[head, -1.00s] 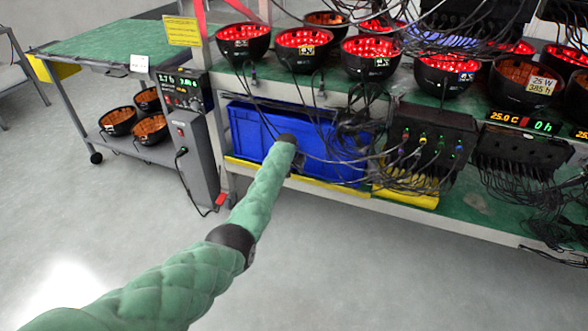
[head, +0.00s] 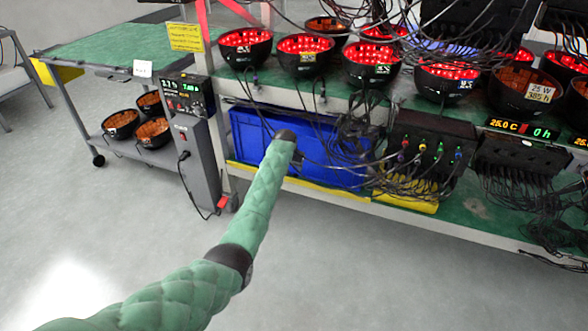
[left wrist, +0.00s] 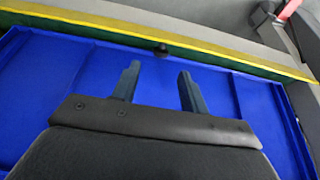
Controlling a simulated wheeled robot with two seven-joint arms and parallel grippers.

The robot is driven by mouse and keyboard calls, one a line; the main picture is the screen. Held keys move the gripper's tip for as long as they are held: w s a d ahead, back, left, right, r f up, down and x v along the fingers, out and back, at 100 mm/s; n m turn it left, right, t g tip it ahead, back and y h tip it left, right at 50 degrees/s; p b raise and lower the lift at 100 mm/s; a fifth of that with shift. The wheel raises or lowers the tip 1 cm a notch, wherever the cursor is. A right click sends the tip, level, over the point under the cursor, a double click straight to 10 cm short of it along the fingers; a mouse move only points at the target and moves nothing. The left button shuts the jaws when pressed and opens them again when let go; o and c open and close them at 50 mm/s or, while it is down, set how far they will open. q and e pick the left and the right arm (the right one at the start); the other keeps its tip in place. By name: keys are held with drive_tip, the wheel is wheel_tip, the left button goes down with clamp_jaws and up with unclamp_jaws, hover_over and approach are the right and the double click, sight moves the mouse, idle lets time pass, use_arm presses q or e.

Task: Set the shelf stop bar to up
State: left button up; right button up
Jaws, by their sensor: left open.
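The yellow stop bar (head: 325,193) runs along the front edge of the lower shelf, in front of a blue bin (head: 250,135). In the left wrist view the bar (left wrist: 225,60) crosses the top of the picture, with a small black knob (left wrist: 162,49) on it. My left gripper (left wrist: 158,82) is open, its two fingers apart and empty over the blue bin. The fingertips point toward the bar near the knob; I see no contact. In the head view the dark wrist end hides the fingers. My right gripper is out of view.
A grey instrument post (head: 197,150) with a cable stands left of the shelf. Black cables (head: 350,135) hang over the bin's right part. Bowls with red lights (head: 303,55) line the shelf above. The floor in front is clear.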

use_arm(q)
drive_tip(key=shift+v, duration=0.85)
